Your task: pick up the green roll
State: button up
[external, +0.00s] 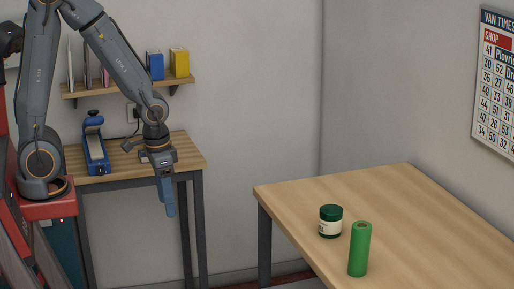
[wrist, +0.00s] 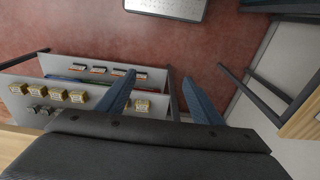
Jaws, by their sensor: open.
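The green roll (external: 359,249) stands upright near the front edge of the wooden table at the right in the external view. My gripper (external: 168,197) hangs pointing down, well to the left of that table and far from the roll. In the wrist view its two blue fingers are spread apart, and the gripper (wrist: 160,100) is open with nothing between the fingers. The roll is not seen in the wrist view.
A dark green-lidded jar (external: 330,221) stands just behind and left of the roll. The wooden table (external: 420,205) is otherwise clear. A narrow desk (external: 190,153) holds a blue tape dispenser (external: 95,145). A low shelf unit with small boxes (wrist: 75,97) shows in the wrist view.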

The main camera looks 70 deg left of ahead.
jog(key=shift+c, duration=0.3)
notch_tip(320, 180, up, 13)
jog(key=w+d+f+m+t+h+b, duration=0.1)
jog(key=w+d+t, duration=0.1)
jog(key=w+d, duration=0.45)
jog(key=w+d+f+m+t+h+b, duration=0.15)
jog(key=w+d, duration=0.25)
jog(key=w, duration=0.5)
jog(key=r+t+h+b, duration=0.15)
jog(key=t+b, duration=0.25)
jog(key=t, duration=0.8)
send_over(359, 250)
jog(key=s+a, duration=0.2)
jog(key=a, duration=0.2)
jog(key=shift+t, duration=0.55)
jog(key=f, duration=1)
jog(key=shift+s+d+f, duration=0.15)
jog(key=shift+s+d, duration=0.1)
jog(key=shift+d, duration=0.1)
jog(key=shift+w+f, duration=0.1)
jog(key=shift+d+p+x, duration=0.15)
jog(key=shift+p+x, duration=0.35)
jog(key=shift+x, duration=1.4)
jog(key=shift+d+p+x, duration=0.1)
jog(key=shift+p+x, duration=0.35)
jog(key=shift+x, duration=1.45)
